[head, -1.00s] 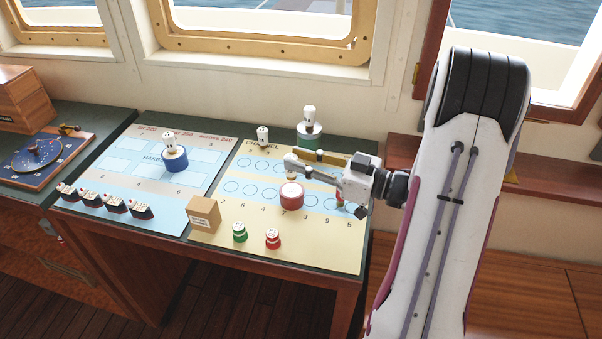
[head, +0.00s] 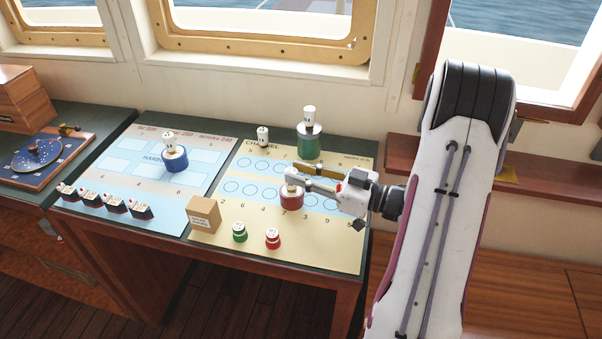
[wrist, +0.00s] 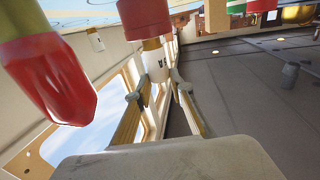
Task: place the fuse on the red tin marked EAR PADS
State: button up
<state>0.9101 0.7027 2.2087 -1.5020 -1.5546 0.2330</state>
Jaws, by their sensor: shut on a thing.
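The red tin (head: 291,202) stands on the yellow half of the chart in the head view; its label is not readable. My gripper (head: 293,178) is directly above it, shut on the white fuse (head: 291,173). In the wrist view the gripper (wrist: 158,90) has its fingers either side of the fuse (wrist: 157,66), which has dark marks. The red tin (wrist: 143,16) shows at the fuse's far end. The fuse is upright and at the tin's top; whether it bears on it I cannot tell.
A green tin (head: 309,146) and a blue tin (head: 175,160) each carry a white piece. Another white piece (head: 263,137) stands behind. A cardboard box (head: 203,215) and small green (head: 239,232) and red (head: 272,239) pieces are in front. A red-and-green object (wrist: 45,75) is close beside my gripper.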

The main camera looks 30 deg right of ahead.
jog(key=shift+f, duration=0.1)
jog(key=o, duration=1.1)
jog(key=v, duration=1.2)
dwell(0.3)
